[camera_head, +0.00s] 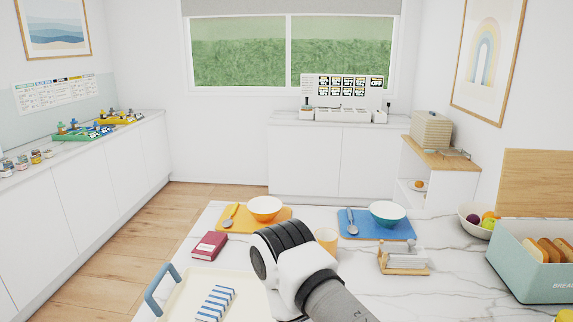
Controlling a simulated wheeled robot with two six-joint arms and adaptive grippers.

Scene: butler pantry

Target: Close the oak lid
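The oak lid (543,182) stands upright, open, at the back of a teal bread bin (530,276) at the right edge of the head view. The bin's front carries the lettering "BREAD", partly cut off by the frame. Several brown bread pieces sit inside the open bin. The right part of the lid and bin is out of frame. Neither of my grippers shows. Only a white, black and grey link of one of my arms is at the bottom centre, well left of the bin.
Bare marble lies left of the bin.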

